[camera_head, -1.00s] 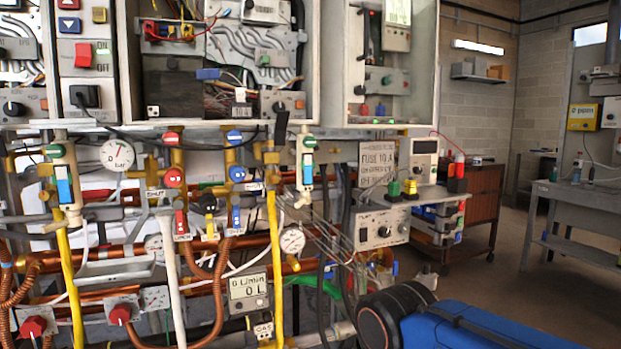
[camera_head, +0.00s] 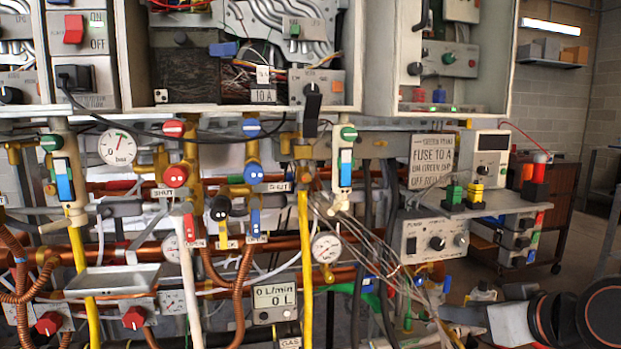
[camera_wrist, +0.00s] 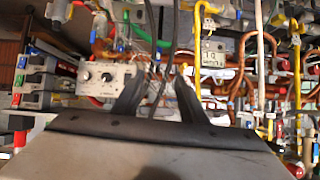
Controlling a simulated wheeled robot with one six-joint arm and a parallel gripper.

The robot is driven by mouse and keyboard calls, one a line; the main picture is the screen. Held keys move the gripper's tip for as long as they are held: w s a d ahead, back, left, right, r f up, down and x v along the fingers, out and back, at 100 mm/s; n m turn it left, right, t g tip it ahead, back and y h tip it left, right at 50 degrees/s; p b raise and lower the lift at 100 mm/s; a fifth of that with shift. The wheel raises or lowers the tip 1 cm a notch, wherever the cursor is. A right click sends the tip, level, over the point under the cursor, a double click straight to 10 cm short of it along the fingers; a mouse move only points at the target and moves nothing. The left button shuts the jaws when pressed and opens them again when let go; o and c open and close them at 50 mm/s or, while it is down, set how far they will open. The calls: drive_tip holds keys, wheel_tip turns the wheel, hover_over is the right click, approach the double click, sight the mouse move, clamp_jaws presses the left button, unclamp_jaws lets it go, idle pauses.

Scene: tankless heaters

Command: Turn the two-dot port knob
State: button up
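Two red knobs sit on small grey plates at the lower left of the head view, one at the far left (camera_head: 48,323) and one to its right (camera_head: 134,318). In the head view dark round joints of my arm show at the lower right; the fingertips cannot be made out there.
The control box (camera_head: 436,240) has black and grey knobs and sits under a shelf (camera_head: 420,212). Loose wires (camera_head: 375,245), yellow pipes (camera_head: 305,270) and copper pipes crowd the middle. A metal tray (camera_head: 112,279) juts out at left. Open floor lies at far right.

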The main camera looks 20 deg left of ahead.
drive_tip(key=w+a+r+n+t+y, duration=0.2)
drive_tip(key=w+a+r+t+y, duration=0.1)
drive_tip(key=a+r, duration=1.05)
drive_tip(key=m+t, duration=0.1)
drive_tip(key=t, duration=0.2)
approach(306, 178)
drive_tip(key=x, duration=1)
drive_tip(key=shift+w+a, duration=0.1)
drive_tip(key=shift+w, duration=0.25)
clamp_jaws()
